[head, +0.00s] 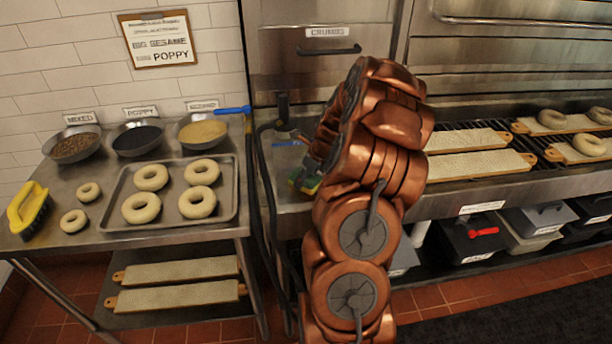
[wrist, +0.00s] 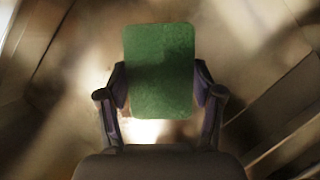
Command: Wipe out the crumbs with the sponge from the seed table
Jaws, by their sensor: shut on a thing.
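The sponge (wrist: 160,65), with a green face, is held between the two fingers of my gripper (wrist: 160,92) in the wrist view. In the head view the green and yellow sponge (head: 309,184) shows just left of my arm, over the metal counter right of the seed table. My arm hides most of the gripper there. The seed table (head: 75,243) is the metal table at left. No crumbs can be made out on its bare top. A drawer labelled CRUMBS (head: 327,48) is shut on the metal unit behind my arm.
On the seed table are a tray (head: 228,212) with several bagels, two loose bagels (head: 74,220), a yellow brush (head: 28,208), and bowls of mixed (head: 72,147), poppy (head: 137,141) and sesame (head: 203,132) toppings. Bagel boards (head: 480,164) lie on the conveyor at right.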

